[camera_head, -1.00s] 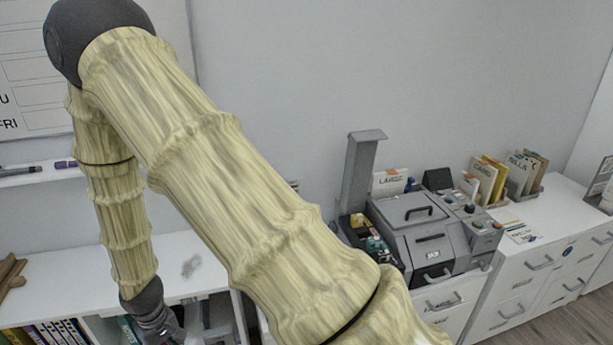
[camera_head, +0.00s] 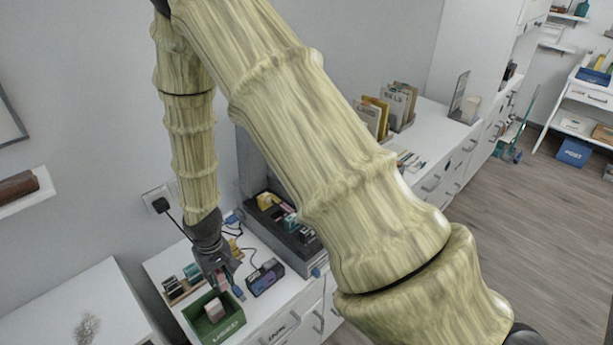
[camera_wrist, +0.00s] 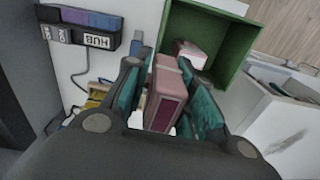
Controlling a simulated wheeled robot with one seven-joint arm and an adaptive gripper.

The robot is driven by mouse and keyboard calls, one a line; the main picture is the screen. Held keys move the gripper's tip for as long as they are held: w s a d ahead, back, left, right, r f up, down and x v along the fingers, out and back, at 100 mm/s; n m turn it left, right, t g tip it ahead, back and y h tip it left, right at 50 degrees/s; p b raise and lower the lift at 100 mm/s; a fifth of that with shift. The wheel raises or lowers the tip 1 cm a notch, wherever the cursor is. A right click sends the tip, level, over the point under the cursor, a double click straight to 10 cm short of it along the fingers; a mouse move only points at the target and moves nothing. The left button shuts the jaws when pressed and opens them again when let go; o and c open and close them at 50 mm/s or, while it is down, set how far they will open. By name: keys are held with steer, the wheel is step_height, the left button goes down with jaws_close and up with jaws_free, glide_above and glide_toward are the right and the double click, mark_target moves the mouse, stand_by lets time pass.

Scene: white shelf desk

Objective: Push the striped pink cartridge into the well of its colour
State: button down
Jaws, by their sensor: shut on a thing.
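My gripper (camera_head: 224,282) is low over a white top in the head view, beside a green open box. In the wrist view its teal-padded fingers (camera_wrist: 163,78) are shut on a pink cartridge (camera_wrist: 167,88) with a darker magenta panel on its end. I cannot make out its stripes clearly. The cartridge appears held above the surface, close to the green box. No well of a matching colour can be made out; my arm hides much of the grey machine (camera_head: 247,165) in the head view.
The green box (camera_head: 232,326) holds a pale pink block (camera_head: 213,309). A dark hub (camera_head: 265,277) with a cable lies right of my gripper. A small rack (camera_head: 178,295) with cartridges stands left of it. A grey tray with mixed items (camera_head: 272,208) sits behind.

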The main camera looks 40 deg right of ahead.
steer(key=w+d+r+m+b, duration=0.3)
steer(key=d+m, duration=0.2)
steer(key=d, duration=0.4)
steer(key=w+d+r+m+b, duration=0.3)
steer(key=d+m, duration=0.3)
steer(key=d, duration=0.2)
steer(key=w+d+r+m+b, duration=0.3)
steer(key=d+m, duration=0.3)
steer(key=d, duration=0.3)
steer(key=shift+w+d+b, duration=0.3)
steer(key=shift+w+b, duration=0.05)
steer(key=shift+a+r+p, duration=0.1)
steer(key=shift+r+p, duration=0.1)
steer(key=shift+p, duration=0.25)
steer(key=shift+f+b, duration=0.65)
steer(key=shift+f, duration=2.4)
steer(key=shift+p, duration=1.25)
steer(key=shift+f, duration=0.95)
steer(key=c, duration=1.1)
jaws_free()
